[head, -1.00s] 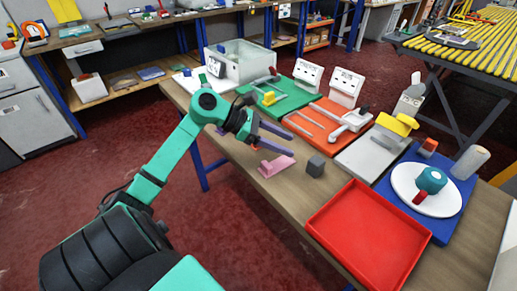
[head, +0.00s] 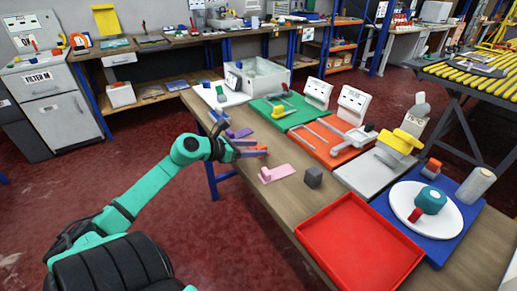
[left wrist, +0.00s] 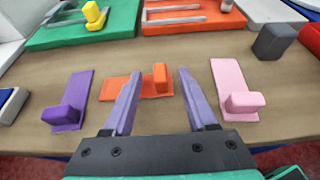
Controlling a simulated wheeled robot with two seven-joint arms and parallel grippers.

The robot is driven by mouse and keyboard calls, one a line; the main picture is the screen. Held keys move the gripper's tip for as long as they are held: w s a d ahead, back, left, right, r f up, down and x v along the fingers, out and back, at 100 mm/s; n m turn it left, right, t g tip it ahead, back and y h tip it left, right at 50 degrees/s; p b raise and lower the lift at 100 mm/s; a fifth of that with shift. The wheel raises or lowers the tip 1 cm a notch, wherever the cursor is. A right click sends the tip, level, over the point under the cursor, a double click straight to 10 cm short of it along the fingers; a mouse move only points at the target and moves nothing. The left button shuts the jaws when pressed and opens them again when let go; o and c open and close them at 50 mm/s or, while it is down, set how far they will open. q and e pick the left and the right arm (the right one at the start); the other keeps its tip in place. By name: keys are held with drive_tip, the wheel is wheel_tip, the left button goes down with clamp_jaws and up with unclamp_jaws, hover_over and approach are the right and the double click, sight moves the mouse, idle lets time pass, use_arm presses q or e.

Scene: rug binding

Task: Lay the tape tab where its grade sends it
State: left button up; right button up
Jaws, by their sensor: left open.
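Three tabs, each a flat strip with a raised block, lie in a row on the wooden table: purple (left wrist: 69,100), orange (left wrist: 122,90) and pink (left wrist: 234,92). In the head view, the purple (head: 240,133), orange (head: 256,151) and pink (head: 279,173) tabs lie near the table's left edge. I cannot tell which is the task's tape tab. My left gripper (left wrist: 160,75) is open, its two lilac fingers either side of the orange tab's block in the wrist view; the left finger crosses in front of the strip. No contact is visible. My right gripper is not in view.
A dark grey block (head: 313,177) and a red tray (head: 358,240) lie nearer along the table. A green board (head: 272,119), an orange board (head: 318,150), a grey board (head: 360,176) and a blue board (head: 465,208) bear fixtures. A clear bin (head: 262,80) stands behind.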

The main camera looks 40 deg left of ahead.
sight(259, 148)
use_arm(q)
drive_tip(key=x, duration=0.3)
drive_tip(key=shift+w+f, duration=0.1)
drive_tip(key=shift+c, duration=0.6)
clamp_jaws()
